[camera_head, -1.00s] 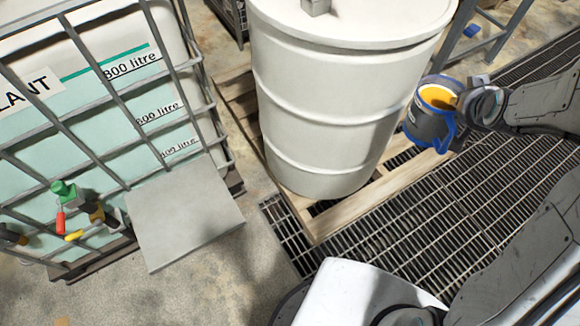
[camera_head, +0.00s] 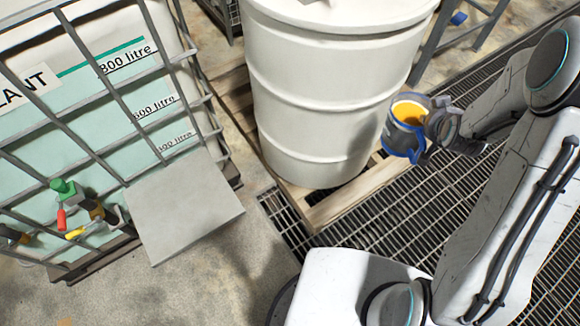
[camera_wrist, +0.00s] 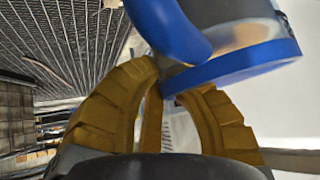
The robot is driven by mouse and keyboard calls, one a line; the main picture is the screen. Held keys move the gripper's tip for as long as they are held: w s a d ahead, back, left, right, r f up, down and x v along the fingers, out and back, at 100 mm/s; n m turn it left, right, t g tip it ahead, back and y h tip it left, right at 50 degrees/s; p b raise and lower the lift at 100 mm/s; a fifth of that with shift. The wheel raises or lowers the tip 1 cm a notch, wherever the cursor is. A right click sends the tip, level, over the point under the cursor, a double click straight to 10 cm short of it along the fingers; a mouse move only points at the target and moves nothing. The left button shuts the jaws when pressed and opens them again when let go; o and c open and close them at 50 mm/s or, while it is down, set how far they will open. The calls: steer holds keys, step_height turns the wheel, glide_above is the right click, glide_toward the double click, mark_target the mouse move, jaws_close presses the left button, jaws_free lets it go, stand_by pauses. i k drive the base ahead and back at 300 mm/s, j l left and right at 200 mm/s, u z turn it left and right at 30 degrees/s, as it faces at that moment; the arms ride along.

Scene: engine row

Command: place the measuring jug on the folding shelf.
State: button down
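The measuring jug (camera_head: 403,130) is a clear-grey jug with blue trim and orange-yellow liquid inside. It is held in the air in front of the white drum, at the right of the head view. My gripper (camera_head: 440,126) is at the jug's right side. In the wrist view the gripper's yellow fingers (camera_wrist: 172,92) close around part of the jug's blue trim (camera_wrist: 235,65); the exact contact is partly hidden. The folding shelf (camera_head: 185,210) is a flat grey plate standing out from the front of the caged tank, left of the jug. Its top is bare.
The caged liquid tank (camera_head: 85,110) has a tap with green, red and yellow parts (camera_head: 70,205) left of the shelf. The white drum (camera_head: 320,95) stands on a wooden pallet (camera_head: 345,198) between shelf and jug. Floor grating (camera_head: 430,200) lies below the jug.

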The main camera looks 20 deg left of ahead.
mark_target(172, 205)
steer(key=k+j+u, duration=0.1)
steer(key=u, duration=0.4)
steer(key=j+u, duration=0.2)
steer(key=u, duration=0.3)
steer(key=k+j+u, duration=0.1)
steer(key=u, duration=0.35)
steer(key=j+u, duration=0.25)
steer(key=u, duration=0.25)
steer(key=j+u, duration=0.2)
steer(key=u, duration=0.3)
steer(key=i+j+u, duration=0.1)
steer(key=u, duration=0.4)
steer(key=i+j+u, duration=0.1)
steer(key=u, duration=0.4)
